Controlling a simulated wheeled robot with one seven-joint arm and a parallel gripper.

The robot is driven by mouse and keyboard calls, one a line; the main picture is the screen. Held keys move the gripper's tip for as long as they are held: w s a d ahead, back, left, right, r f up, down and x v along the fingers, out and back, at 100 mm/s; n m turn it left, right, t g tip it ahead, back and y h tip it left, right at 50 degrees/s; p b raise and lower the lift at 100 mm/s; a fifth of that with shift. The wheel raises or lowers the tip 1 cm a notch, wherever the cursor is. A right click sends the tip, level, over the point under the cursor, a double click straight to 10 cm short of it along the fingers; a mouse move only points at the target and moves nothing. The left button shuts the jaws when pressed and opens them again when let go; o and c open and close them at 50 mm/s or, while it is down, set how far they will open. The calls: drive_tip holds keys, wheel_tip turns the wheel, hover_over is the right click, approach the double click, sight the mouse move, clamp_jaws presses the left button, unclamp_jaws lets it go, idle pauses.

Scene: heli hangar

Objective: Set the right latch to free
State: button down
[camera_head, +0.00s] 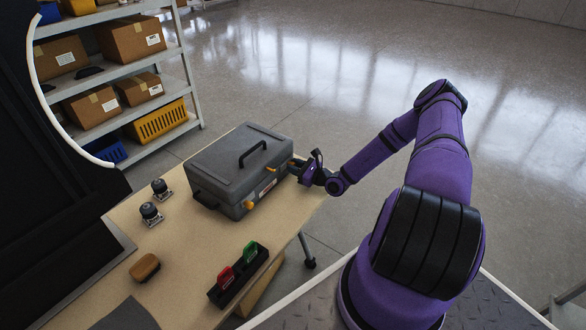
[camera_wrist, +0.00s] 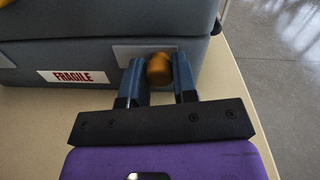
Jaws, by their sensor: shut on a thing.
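A grey case (camera_head: 238,165) with a black handle on its closed lid stands on the table. Its right latch is an orange knob (camera_wrist: 159,69) on a pale plate at the right end of the front face. My gripper (camera_wrist: 159,80) has its blue fingers on either side of this knob and is shut on it. In the head view my gripper (camera_head: 298,168) is at the case's right front corner and mostly hides the knob. Another orange latch (camera_head: 249,204) sits at the left end of the front face. A small orange piece (camera_head: 271,168) shows near the lid's edge.
The wooden table (camera_head: 185,245) also holds two dark-domed parts (camera_head: 150,213), a brown oval object (camera_head: 145,267) and a black holder (camera_head: 238,276) with red and green pieces. Shelves with boxes (camera_head: 92,106) stand behind. Floor right of the case is clear.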

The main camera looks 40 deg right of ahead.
drive_tip(key=c, duration=0.9)
unclamp_jaws()
drive_tip(key=shift+d, duration=0.25)
drive_tip(key=v, duration=1)
drive_tip(key=shift+s+d, duration=0.15)
drive_tip(key=shift+s, duration=0.2)
